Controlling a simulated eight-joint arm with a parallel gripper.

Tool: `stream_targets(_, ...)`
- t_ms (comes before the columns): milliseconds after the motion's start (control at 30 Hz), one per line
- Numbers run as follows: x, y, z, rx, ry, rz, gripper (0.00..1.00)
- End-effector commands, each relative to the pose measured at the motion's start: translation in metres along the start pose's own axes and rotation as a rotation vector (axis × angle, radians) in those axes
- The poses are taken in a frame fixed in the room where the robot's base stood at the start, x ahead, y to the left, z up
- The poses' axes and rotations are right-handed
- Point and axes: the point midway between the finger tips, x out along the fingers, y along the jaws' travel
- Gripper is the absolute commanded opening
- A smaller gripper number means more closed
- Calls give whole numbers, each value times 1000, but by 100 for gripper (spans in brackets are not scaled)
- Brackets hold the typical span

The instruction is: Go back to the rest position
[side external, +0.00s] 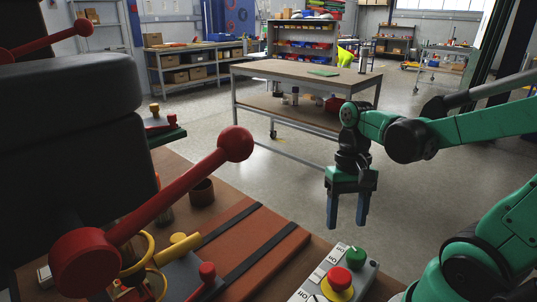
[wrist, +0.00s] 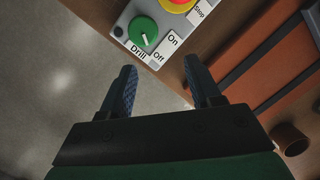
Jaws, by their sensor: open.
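My gripper (side external: 347,210) has dark blue fingers and hangs pointing down in the side view, above the far edge of the workbench. Its fingers are apart with nothing between them. In the wrist view my gripper (wrist: 160,90) also shows open and empty, with grey floor and a strip of bench edge beyond it. The control box (side external: 335,278) with a green knob (side external: 356,256) and a red button on a yellow base (side external: 339,282) stands on the bench nearer the camera, apart from the fingers. The green knob also shows in the wrist view (wrist: 144,32), beside "On", "Off" and "Drill" labels.
A large machine with red ball-ended levers (side external: 170,197) fills the left of the side view. An orange-brown mat with dark straps (side external: 245,240) lies on the bench beside a brown cup (side external: 202,192). Open floor (side external: 290,180) lies beyond, before a wooden table (side external: 300,72).

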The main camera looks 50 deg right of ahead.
Motion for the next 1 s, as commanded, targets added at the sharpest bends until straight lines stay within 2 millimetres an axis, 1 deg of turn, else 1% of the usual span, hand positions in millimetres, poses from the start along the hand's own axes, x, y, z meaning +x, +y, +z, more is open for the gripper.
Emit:
stream_targets(67,-2,-18,-6,-149,162,-7,57)
stream_targets(200,-14,-55,-15,-428,476,-41,57)
stream_targets(300,-24,-78,-16,-581,650,-67,57)
stream_targets(400,-32,-91,-15,-670,755,-85,57)
stream_targets(467,-35,-94,-15,-689,782,-90,57)
stream_targets(1000,-35,-94,-15,-689,782,-90,57)
